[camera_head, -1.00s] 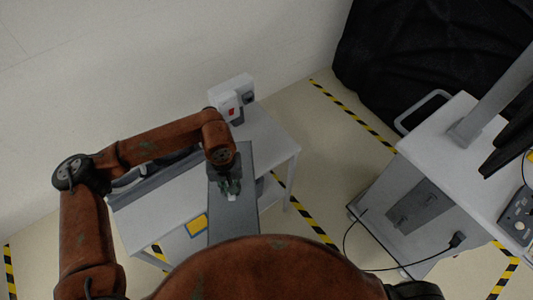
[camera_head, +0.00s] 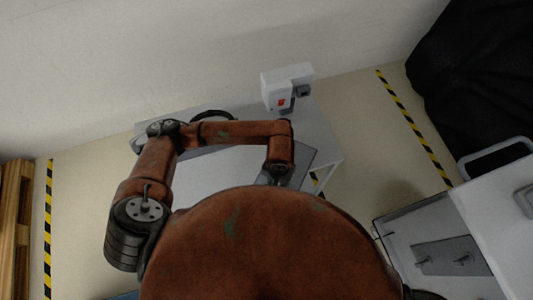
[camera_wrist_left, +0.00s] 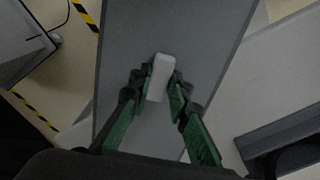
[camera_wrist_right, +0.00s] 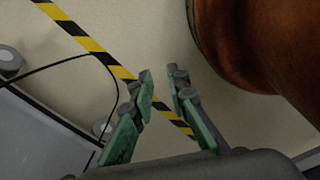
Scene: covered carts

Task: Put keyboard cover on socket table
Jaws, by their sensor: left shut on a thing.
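The keyboard cover is a flat grey panel (camera_head: 301,158) with a white handle (camera_wrist_left: 160,77). My left gripper (camera_head: 277,177) is shut on this handle, with its green fingers on both sides of it in the left wrist view. The panel is over the right part of the white socket table (camera_head: 215,174); I cannot tell whether it touches the top. My body hides its near part in the head view. My right gripper (camera_wrist_right: 160,92) is open and empty above the floor, and shows only in the right wrist view.
A white socket box (camera_head: 287,88) with a red switch stands at the table's back. A dark grey item (camera_wrist_left: 290,132) lies beside the panel. A white cart (camera_head: 495,215) with a grey panel (camera_head: 447,256) is at right. Yellow-black tape (camera_head: 412,125) marks the floor.

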